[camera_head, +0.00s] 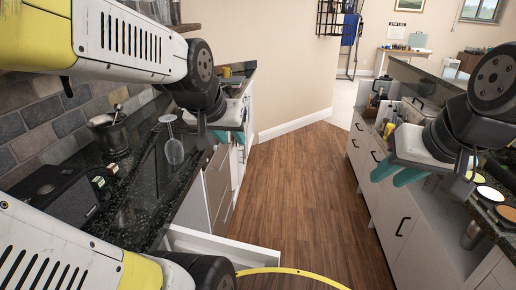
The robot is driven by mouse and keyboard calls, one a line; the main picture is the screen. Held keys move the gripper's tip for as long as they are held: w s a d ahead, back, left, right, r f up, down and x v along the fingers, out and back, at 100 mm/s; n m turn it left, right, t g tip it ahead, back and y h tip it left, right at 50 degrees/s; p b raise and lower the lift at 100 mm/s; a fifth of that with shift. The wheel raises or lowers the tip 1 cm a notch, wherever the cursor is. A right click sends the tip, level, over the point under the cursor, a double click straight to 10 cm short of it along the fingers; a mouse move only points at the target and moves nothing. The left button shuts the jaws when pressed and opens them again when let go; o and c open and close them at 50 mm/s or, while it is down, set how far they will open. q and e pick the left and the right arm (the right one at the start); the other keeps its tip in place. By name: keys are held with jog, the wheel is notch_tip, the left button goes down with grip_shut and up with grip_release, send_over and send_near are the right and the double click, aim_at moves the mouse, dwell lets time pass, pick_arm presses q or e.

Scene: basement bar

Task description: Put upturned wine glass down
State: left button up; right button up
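A clear wine glass (174,151) is upside down at the dark left counter (140,190), with its foot at the top and its bowl below. It appears to rest on the counter. My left gripper (212,138) is just to the right of the glass, near the counter's edge, and apart from it in the picture. Its teal fingers are spread with nothing seen between them. My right gripper (396,176) hangs over the floor side of the right-hand cabinets. Its teal fingers look apart and empty.
A metal pot-like appliance (110,133) and a black box (62,193) stand on the left counter. A white drawer (208,243) is pulled out below it. The right-hand counter (425,75) holds bottles and round items. The wooden floor (308,185) between is clear.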

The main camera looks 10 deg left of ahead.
pick_arm(q)
jog(key=s+d+g+h, duration=0.1)
jog(key=s+d, duration=0.4)
jog(key=s, duration=0.2)
jog(key=shift+s+m+g+h, duration=0.3)
jog(key=shift+s+m+h, duration=0.05)
jog(key=shift+m+h, duration=0.05)
jog(key=shift+o, duration=0.4)
